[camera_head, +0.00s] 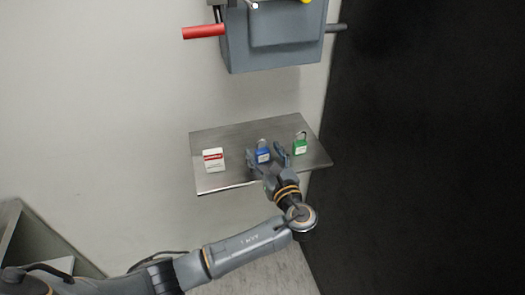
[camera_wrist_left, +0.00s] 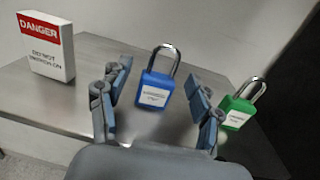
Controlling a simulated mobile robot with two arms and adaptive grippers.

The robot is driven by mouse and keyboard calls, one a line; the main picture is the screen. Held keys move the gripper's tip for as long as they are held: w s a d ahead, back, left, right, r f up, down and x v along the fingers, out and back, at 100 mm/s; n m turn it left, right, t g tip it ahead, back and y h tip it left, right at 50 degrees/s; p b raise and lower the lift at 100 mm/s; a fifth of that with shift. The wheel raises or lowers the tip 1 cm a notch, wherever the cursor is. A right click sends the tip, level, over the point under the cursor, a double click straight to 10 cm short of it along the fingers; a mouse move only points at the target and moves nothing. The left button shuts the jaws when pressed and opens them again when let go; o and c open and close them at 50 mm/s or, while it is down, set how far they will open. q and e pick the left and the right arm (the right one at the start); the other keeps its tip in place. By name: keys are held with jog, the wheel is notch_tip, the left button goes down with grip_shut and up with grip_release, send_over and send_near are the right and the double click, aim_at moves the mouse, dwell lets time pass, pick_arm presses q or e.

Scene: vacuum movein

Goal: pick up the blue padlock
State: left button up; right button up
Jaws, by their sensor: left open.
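The blue padlock (camera_head: 263,155) with a silver shackle stands on a grey metal shelf (camera_head: 225,135), between a white tag box and a green padlock. My left gripper (camera_head: 267,157) is open at the padlock, its fingers to either side in the head view. In the left wrist view the blue padlock (camera_wrist_left: 155,90) is upright and shows between and just beyond the open fingers of my left gripper (camera_wrist_left: 158,92). The fingers appear apart from it, with a gap on each side. My right gripper is in neither view.
A green padlock (camera_head: 300,146) stands close by on the right, near the right finger in the wrist view. A white box with a red DANGER label (camera_head: 213,160) stands on the left. A grey electrical box (camera_head: 275,45) with a red handle (camera_head: 203,32) hangs above the shelf.

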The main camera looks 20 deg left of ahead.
pick_arm(q)
jog(key=shift+x, duration=0.8)
jog(key=shift+s, duration=0.1)
jog(key=shift+c, duration=0.9)
jog(key=shift+f, duration=0.1)
jog(key=c, duration=1.1)
